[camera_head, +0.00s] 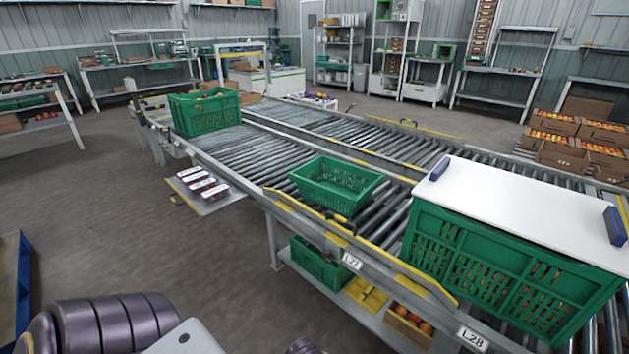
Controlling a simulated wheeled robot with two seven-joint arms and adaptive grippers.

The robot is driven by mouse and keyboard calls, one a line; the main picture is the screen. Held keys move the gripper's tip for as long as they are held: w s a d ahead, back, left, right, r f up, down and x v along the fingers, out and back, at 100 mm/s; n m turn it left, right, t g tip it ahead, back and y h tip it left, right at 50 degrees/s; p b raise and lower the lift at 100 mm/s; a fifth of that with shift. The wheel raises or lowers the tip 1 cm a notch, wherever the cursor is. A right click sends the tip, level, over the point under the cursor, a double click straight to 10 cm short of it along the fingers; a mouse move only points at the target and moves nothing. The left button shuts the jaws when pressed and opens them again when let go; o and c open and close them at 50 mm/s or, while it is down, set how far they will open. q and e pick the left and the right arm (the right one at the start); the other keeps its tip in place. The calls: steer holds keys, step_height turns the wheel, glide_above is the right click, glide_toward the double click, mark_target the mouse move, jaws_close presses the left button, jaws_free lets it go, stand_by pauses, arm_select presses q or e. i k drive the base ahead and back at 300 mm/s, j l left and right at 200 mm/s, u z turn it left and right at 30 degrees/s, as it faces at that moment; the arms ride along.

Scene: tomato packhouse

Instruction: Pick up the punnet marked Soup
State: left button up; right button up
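Several small flat packs (201,184) with pale tops and dark reddish sides lie in a row on a low side shelf (213,206), left of the conveyor. They may be punnets, but any marking on them is too small to read, so I cannot tell which one says Soup. Neither of my grippers is in view. Part of my own arm shows at the bottom left, well apart from the packs.
A roller conveyor (285,150) carries an empty green crate (337,184), another green crate (205,112) and a large green crate (510,275) under a white board (520,207). A blue-edged pallet or rack (20,285) stands at left. The floor between is clear.

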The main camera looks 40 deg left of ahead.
mark_target(187, 181)
steer(key=u, duration=2.25)
